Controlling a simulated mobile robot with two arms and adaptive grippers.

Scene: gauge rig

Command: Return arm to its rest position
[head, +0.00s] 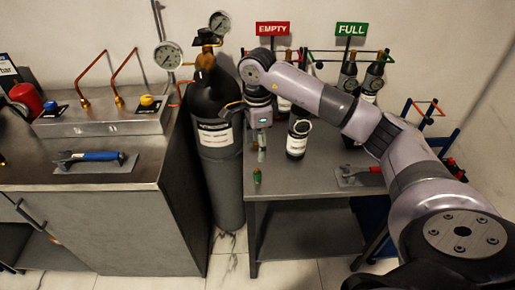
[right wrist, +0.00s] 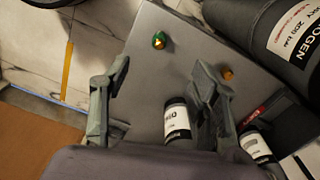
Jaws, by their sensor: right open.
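My right arm reaches across the grey table (head: 330,172) from the lower right. My right gripper (head: 262,152) hangs over the table's left part, fingers pointing down, beside a dark bottle (head: 298,140) with a white label. In the right wrist view the gripper (right wrist: 160,75) has its fingers spread apart, with nothing held between them. The bottle (right wrist: 177,122) shows there between the fingers and stands lower. A small green and brass fitting (head: 257,175) stands near the table's front left edge; it also shows in the right wrist view (right wrist: 159,41). My left gripper is not in view.
A tall black gas cylinder (head: 218,150) stands close left of the table. Behind are racks with dark bottles under EMPTY (head: 272,29) and FULL (head: 351,29) signs. A steel bench (head: 60,180) with a blue-handled tool (head: 95,157) is left. A red-handled tool (head: 370,169) lies near my forearm.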

